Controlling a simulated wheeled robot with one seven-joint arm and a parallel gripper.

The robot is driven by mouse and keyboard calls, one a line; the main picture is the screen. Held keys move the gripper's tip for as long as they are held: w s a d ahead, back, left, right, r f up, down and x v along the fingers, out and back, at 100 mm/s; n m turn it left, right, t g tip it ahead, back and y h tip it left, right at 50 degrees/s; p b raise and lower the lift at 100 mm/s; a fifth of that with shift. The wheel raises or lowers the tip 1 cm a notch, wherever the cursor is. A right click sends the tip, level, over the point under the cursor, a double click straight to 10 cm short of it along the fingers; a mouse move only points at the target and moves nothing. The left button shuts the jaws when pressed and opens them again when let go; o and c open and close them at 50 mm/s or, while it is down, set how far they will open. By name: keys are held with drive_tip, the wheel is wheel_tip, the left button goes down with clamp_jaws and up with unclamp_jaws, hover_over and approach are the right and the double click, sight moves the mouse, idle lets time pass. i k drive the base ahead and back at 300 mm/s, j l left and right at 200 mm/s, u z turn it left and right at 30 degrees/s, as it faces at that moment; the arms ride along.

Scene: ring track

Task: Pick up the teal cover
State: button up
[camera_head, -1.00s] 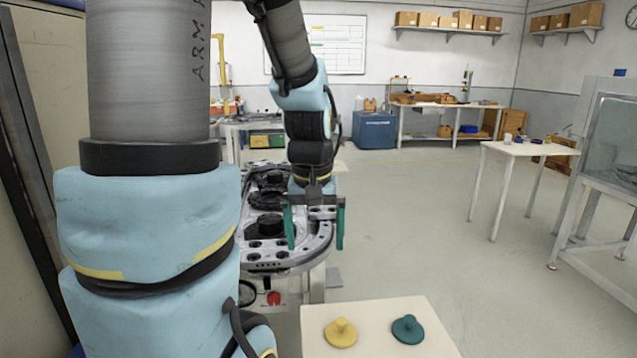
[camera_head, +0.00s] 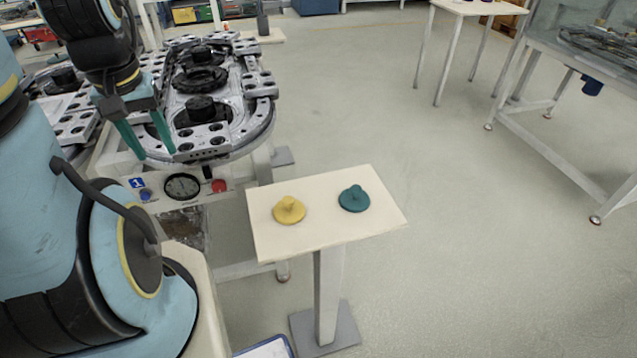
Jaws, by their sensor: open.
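The teal cover (camera_head: 354,198) is a round disc with a small knob on top. It lies flat on the right part of a small cream stand (camera_head: 330,231). A similar yellow cover (camera_head: 289,211) lies to its left on the same stand. My gripper (camera_head: 159,156) is at the upper left, in front of the metal ring track (camera_head: 232,146). Its two teal fingers point down, spread apart with nothing between them. It is well to the left of the teal cover and apart from it.
The ring track's table carries a gauge (camera_head: 182,186) and a red button (camera_head: 219,185) on its front, close to the stand. A white table (camera_head: 470,6) and a glass-sided bench (camera_head: 575,75) stand at the right. The floor right of the stand is clear.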

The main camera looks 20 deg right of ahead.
sight(353, 200)
drive_tip(key=k+l+u, duration=0.15)
drive_tip(key=u, duration=0.3)
drive_tip(key=k+l+u, duration=0.2)
drive_tip(key=u, duration=0.25)
drive_tip(key=k+l+u, duration=0.15)
drive_tip(key=u, duration=0.3)
drive_tip(key=k+j+u, duration=0.1)
drive_tip(key=k+u, duration=0.2)
drive_tip(key=k, duration=1.05)
